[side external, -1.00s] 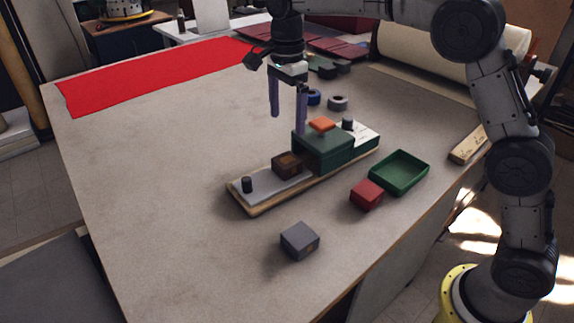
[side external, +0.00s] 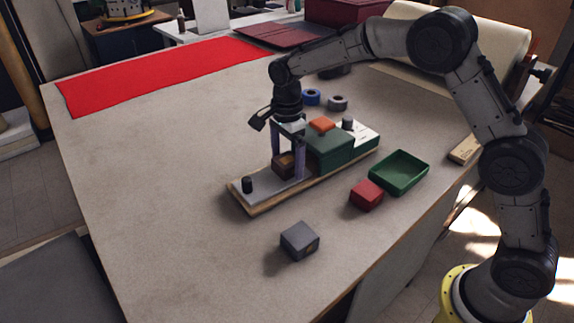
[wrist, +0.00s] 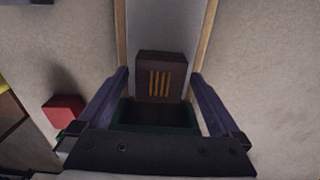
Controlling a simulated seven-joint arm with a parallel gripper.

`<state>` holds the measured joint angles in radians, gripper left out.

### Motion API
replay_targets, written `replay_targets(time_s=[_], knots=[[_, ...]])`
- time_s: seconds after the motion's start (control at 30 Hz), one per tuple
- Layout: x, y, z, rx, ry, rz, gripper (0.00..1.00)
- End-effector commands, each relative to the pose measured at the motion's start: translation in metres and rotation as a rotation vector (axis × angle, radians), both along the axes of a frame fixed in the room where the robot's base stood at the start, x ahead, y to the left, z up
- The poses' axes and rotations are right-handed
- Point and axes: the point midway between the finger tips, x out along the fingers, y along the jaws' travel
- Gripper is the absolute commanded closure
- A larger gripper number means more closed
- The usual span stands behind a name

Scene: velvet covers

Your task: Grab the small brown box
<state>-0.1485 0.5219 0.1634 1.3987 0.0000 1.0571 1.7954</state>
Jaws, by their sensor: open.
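The small brown box (side external: 284,164) sits on the grey strip of a long wooden-edged board (side external: 246,209), just left of a green block-like housing (side external: 331,150). In the wrist view the brown box (wrist: 161,76) shows orange-yellow stripes on one face. My gripper (side external: 287,166) is lowered around it, with one finger on each side. The fingers (wrist: 162,84) stand apart in the wrist view, with visible space between each finger and the box. I see no clear contact. In the side view the near finger covers part of the box.
An orange block (side external: 322,124) lies on the green housing. A red box (side external: 366,195), a green tray (side external: 399,172) and a grey box (side external: 299,241) are on the table nearby.

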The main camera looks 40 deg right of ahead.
Motion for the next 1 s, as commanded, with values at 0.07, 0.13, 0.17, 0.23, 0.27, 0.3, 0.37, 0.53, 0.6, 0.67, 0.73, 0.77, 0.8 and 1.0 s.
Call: replay_targets(time_s=[0.07,0.13,0.17,0.23,0.27,0.3,0.37,0.53,0.6,0.67,0.73,0.77,0.8,1.0], knots=[[-0.0005,0.0,-0.0038,0.0,0.002,0.0,0.0],[-0.0003,0.0001,-0.0044,0.0,0.001,0.0,0.0],[-0.0003,0.0001,-0.0044,0.0,0.001,0.0,0.0],[-0.0003,0.0001,-0.0042,0.0,0.001,0.0,0.0],[-0.0003,0.0001,-0.0042,0.0,0.001,0.0,0.0],[-0.0003,0.0001,-0.0041,0.0,0.001,0.0,0.05],[-0.0002,0.0001,-0.004,0.0,0.001,0.0,0.16],[-0.0002,0.0001,-0.0038,0.0,0.001,0.0,0.47],[-0.0002,0.0001,-0.0038,0.0,0.0,0.0,0.59],[-0.0002,0.0001,-0.0037,0.0,0.0,0.0,0.7],[-0.0002,0.0001,-0.0037,0.0,0.0,0.0,0.83],[-0.0001,0.0002,-0.0034,0.0,0.0,0.0,0.86],[0.0,0.0002,-0.0034,0.0,0.0,0.0,0.95],[0.0,0.0002,-0.0026,0.0,-0.001,0.0,0.95]])
